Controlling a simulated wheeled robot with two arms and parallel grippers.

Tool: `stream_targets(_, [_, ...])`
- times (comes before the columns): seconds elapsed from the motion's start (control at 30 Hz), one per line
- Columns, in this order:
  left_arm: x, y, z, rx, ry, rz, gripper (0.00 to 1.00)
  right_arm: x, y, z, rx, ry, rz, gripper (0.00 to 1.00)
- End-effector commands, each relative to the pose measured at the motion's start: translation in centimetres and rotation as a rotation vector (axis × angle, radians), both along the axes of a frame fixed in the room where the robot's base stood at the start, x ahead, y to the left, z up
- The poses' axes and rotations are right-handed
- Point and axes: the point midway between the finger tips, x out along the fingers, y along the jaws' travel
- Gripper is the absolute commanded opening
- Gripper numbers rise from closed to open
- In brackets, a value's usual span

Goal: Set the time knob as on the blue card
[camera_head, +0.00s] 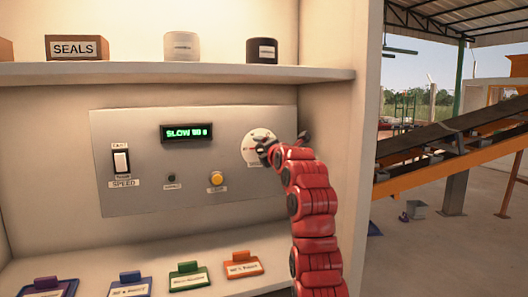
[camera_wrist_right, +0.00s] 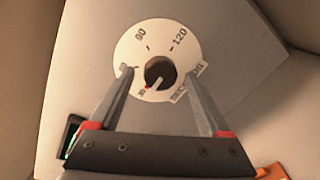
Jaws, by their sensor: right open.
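The time knob (camera_wrist_right: 160,72) is dark, on a round white dial (camera_head: 257,147) at the panel's right; its red pointer is at the lower left in the wrist view, by a mark that looks like 30. My right gripper (camera_wrist_right: 158,76) is open at the dial, one finger on each side of the knob; I cannot tell if they touch it. The right gripper (camera_head: 284,142) partly covers the dial in the head view. The blue card (camera_head: 130,288) lies on the lower shelf; its writing is too small to read. My left gripper is out of view.
The panel has a green display (camera_head: 187,132) reading SLOW and a blurred number, a speed switch (camera_head: 121,161) and a yellow button (camera_head: 216,178). A green card (camera_head: 188,280) and an orange card (camera_head: 242,268) lie on the lower shelf. An upper shelf (camera_head: 170,72) overhangs the panel.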

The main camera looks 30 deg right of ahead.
Motion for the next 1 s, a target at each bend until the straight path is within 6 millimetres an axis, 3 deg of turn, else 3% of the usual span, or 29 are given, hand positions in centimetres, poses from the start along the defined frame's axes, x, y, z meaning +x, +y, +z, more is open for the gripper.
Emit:
stream_targets(0.17, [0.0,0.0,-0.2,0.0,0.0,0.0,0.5,-0.5,0.1,0.1,-0.001,-0.002,0.0,0.81])
stream_targets(0.37, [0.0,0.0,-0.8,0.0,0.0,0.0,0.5,-3.0,0.8,0.1,-0.002,-0.005,-0.002,0.81])
stream_targets(0.8, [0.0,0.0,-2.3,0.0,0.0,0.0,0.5,-12.3,3.4,1.0,-0.003,-0.004,-0.003,0.81])
stream_targets(1.0, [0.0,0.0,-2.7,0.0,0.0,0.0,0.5,-15.5,4.4,1.3,-0.001,-0.003,-0.002,0.81])
